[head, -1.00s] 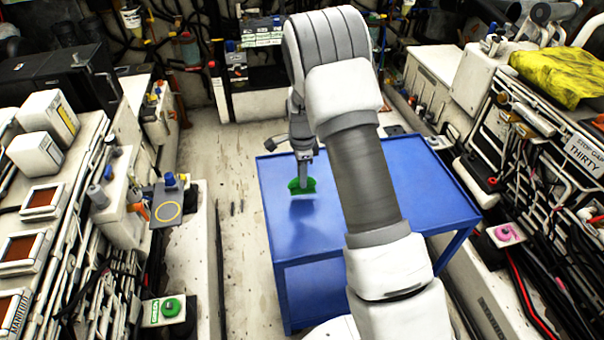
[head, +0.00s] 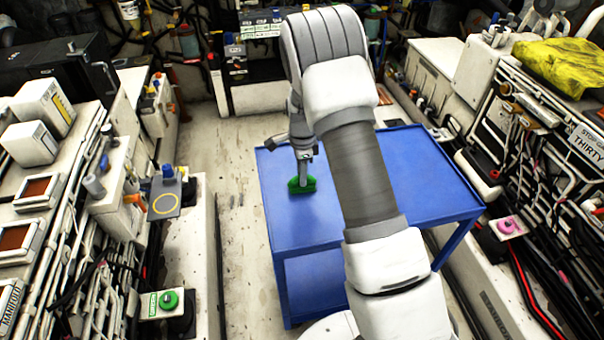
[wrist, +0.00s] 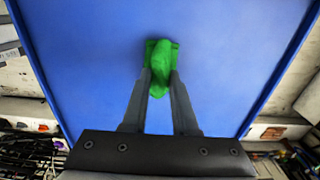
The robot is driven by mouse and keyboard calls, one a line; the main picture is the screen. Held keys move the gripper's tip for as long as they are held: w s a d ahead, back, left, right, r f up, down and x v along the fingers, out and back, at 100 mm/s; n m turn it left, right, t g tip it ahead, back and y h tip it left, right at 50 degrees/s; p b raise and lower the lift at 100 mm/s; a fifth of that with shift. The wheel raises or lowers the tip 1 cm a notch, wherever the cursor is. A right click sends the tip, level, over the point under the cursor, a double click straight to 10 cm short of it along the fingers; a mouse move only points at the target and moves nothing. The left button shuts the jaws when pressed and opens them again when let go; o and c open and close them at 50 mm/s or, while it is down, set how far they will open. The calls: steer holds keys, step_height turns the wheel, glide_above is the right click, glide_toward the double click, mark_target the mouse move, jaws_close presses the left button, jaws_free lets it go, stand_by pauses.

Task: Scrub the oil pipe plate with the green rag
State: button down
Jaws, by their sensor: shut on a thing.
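The green rag (head: 302,185) is pinched between the fingertips of my gripper (head: 304,172). In the wrist view the rag (wrist: 160,58) bunches up beyond and between the two dark fingers of the gripper (wrist: 160,78). The rag is at the top of the blue table (head: 430,185), near its left side; I cannot tell whether it touches the surface. A grey plate with a yellow ring (head: 165,206) sits on the left side of the passage, apart from my gripper. No label shows whether it is the oil pipe plate.
Pipe racks and white boxes (head: 30,143) line the left wall. A green button (head: 169,300) is at lower left, a pink one (head: 508,226) at right. A yellow cloth (head: 562,65) lies on the right rack. The floor (head: 240,200) left of the table is clear.

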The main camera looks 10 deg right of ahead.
steer(key=shift+f, duration=0.25)
stand_by(0.3)
steer(key=c, duration=0.6)
jaws_free()
steer(key=shift+r, duration=0.15)
steer(key=s+r+n+t, duration=0.1)
steer(key=s+r+n, duration=0.15)
steer(key=r, duration=1.05)
steer(key=s+r+n, duration=0.1)
steer(key=s+r, duration=0.2)
steer(key=r, duration=0.9)
steer(key=s+r+n+t, duration=0.2)
steer(key=s+n, duration=0.5)
steer(key=s, duration=0.5)
steer(key=s+r+n+t, duration=0.2)
steer(key=s+r+n, duration=0.3)
steer(key=s, duration=0.8)
steer(key=shift+r+n+t+p, duration=0.15)
steer(key=shift+n+t+p, duration=0.15)
steer(key=shift+n, duration=0.95)
